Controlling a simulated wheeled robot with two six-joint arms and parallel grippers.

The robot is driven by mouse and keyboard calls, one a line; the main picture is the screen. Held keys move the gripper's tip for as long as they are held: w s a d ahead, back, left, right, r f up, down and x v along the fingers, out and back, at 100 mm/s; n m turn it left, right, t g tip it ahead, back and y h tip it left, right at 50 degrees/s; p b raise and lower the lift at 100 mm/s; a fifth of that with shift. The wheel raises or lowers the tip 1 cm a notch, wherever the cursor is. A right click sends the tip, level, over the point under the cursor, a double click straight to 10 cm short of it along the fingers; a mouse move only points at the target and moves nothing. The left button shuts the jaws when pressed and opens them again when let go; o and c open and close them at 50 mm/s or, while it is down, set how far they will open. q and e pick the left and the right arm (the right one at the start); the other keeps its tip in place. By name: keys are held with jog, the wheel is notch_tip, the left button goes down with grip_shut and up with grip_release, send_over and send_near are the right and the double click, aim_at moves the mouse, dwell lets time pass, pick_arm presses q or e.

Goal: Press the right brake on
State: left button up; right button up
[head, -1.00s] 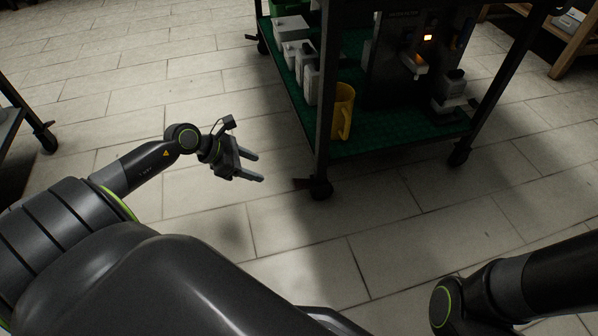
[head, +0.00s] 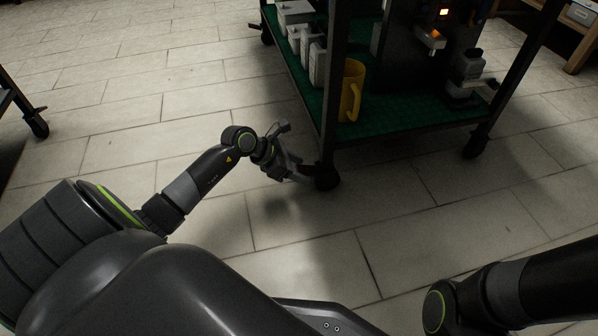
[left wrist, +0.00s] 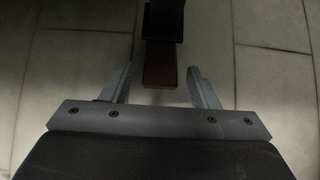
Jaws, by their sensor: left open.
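A dark cart stands on casters ahead of me. Its near corner caster (head: 326,178) is at the front, and another caster (head: 475,147) is farther right. My left gripper (head: 307,177) is open and low by the near corner caster. In the left wrist view, a dark reddish brake tab (left wrist: 160,66) sticks out below a black caster part (left wrist: 162,20). The tab lies between the open fingertips of my left gripper (left wrist: 161,82), with gaps on both sides. Whether the tab is up or down I cannot tell. My right gripper is out of view; only its arm shows.
The cart's green lower shelf (head: 395,132) holds a yellow mug (head: 351,92), white canisters (head: 317,62) and a dark machine with an orange light. Another wheeled stand (head: 35,120) is at the left edge. The tiled floor (head: 140,100) between them is clear.

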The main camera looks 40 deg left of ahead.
pick_arm(q)
jog(key=shift+w+d+f, duration=0.15)
jog(key=shift+f, duration=0.05)
jog(key=shift+c, duration=0.3)
jog(key=c, duration=0.9)
jog(key=shift+s+a+f+t+h, duration=0.15)
jog(key=shift+f+t+h, duration=0.45)
jog(key=shift+t, duration=0.25)
jog(key=shift+s+a+f+t+h, duration=0.1)
jog(key=shift+f+t+h, duration=0.35)
jog(key=shift+t+h, duration=0.35)
jog(key=shift+w+f+t+h, duration=0.1)
jog(key=shift+f+t+h, duration=0.55)
jog(key=shift+t, duration=0.25)
jog(key=shift+f+t+h, duration=0.45)
jog(key=shift+t+h, duration=0.3)
jog(key=shift+t, duration=0.1)
jog(key=shift+d, duration=0.1)
